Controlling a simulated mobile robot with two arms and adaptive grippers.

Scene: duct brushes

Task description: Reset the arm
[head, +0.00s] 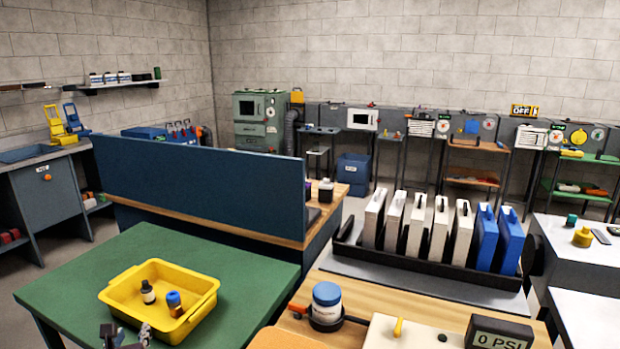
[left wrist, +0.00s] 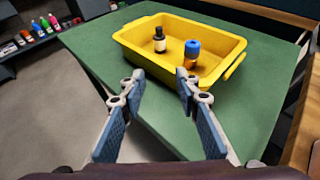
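My left gripper (head: 125,338) shows at the bottom edge of the head view, over the near part of the green table (head: 200,258). In the left wrist view its two blue-padded fingers (left wrist: 160,82) are spread apart with nothing between them. They point toward the near side of a yellow tray (left wrist: 135,51) and look apart from it. In the tray stand a dark bottle with a white label (left wrist: 160,45) and a blue-capped bottle (left wrist: 191,57). My right gripper is in neither view.
A dark blue partition (head: 200,190) rises behind the green table. To the right, a wooden bench holds a blue-lidded jar (head: 327,293), a pressure display (head: 498,333) and a black rack (head: 430,267) of white and blue panels. Bare green tabletop surrounds the tray.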

